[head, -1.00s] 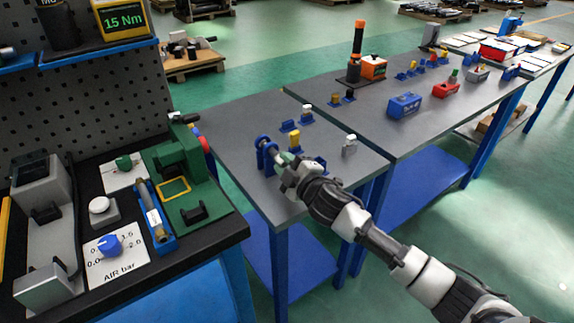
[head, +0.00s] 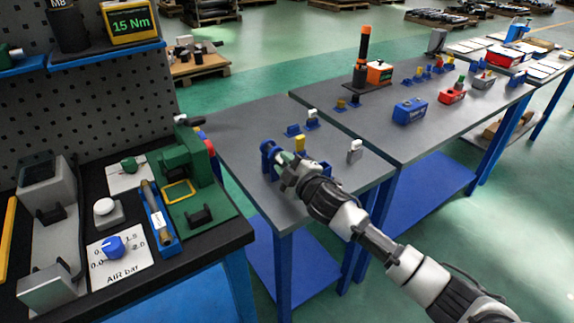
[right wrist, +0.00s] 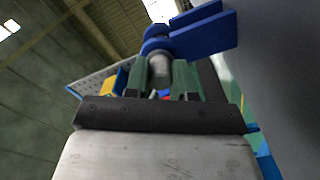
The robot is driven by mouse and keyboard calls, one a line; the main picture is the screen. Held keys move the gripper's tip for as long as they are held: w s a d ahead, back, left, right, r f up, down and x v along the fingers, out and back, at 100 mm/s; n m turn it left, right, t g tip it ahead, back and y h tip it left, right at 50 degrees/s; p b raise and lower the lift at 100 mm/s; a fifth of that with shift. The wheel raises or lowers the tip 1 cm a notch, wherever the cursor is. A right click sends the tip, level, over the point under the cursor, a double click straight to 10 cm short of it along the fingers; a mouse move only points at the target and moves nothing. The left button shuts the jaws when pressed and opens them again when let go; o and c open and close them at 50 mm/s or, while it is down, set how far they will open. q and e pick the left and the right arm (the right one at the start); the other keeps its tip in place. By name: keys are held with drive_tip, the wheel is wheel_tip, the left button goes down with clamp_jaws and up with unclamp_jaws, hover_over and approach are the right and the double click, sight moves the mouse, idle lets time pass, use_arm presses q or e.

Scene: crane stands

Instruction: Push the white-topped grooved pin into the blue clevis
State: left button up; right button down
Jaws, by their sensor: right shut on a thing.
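The blue clevis (head: 267,152) stands at the front left of the grey table in the head view. It also shows at the top of the right wrist view as blue lugs on a plate (right wrist: 205,33). My right gripper (head: 283,161) is right beside the clevis. In the right wrist view its green fingers (right wrist: 162,82) are shut on a grey metal pin (right wrist: 160,68). The pin's far end meets the blue lugs; how deep it sits is hidden. A white top or grooves on this pin cannot be made out. My left gripper is not in view.
On the same table are a yellow-topped piece (head: 299,143), a white-topped piece (head: 312,116) and another white-and-grey piece (head: 354,150). A black bench (head: 120,240) with a green fixture (head: 187,160) stands at left. The table's middle right is clear.

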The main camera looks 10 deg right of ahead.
drive_tip(key=shift+w+a+r, duration=0.1)
drive_tip(key=shift+w, duration=0.1)
drive_tip(key=c, duration=0.9)
unclamp_jaws()
drive_tip(key=shift+o, duration=0.2)
drive_tip(key=shift+p+v, duration=0.55)
drive_tip(key=shift+v, duration=0.7)
drive_tip(key=shift+p+v, duration=0.4)
drive_tip(key=shift+v, duration=0.9)
